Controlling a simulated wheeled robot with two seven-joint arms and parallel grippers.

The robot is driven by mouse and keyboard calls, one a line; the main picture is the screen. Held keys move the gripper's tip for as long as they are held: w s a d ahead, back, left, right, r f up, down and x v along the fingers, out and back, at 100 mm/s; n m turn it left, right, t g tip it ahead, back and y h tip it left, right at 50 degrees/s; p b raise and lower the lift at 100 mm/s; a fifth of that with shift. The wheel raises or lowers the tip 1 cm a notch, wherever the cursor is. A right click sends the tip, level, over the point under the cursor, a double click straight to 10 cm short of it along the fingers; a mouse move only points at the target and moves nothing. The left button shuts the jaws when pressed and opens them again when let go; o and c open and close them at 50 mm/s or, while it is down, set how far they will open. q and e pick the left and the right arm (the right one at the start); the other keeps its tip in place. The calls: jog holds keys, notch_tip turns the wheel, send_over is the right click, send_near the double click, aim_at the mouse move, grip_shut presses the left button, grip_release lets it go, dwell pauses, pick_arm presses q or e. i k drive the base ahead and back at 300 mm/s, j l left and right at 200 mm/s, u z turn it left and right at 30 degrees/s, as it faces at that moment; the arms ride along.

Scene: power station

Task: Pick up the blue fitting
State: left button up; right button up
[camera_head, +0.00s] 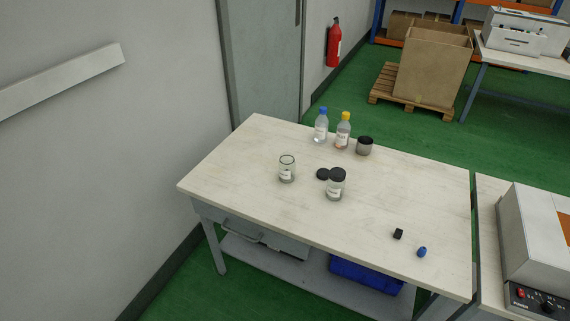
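A small blue fitting (421,252) lies on the pale table (240,185), near its front right corner. A small black piece (398,234) lies just behind and to the left of it, apart from it. Neither of my grippers shows in the head view, and nothing is touching the blue fitting.
Farther back on the table stand a blue-capped bottle (321,128), a yellow-capped bottle (343,132), a dark-lidded jar (336,187), an open jar (287,170) and a dark jar (364,146). A control box (540,235) stands on the right-hand table. The table's front left is clear.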

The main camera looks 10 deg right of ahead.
aim_at(422, 251)
jog(key=z, duration=1.45)
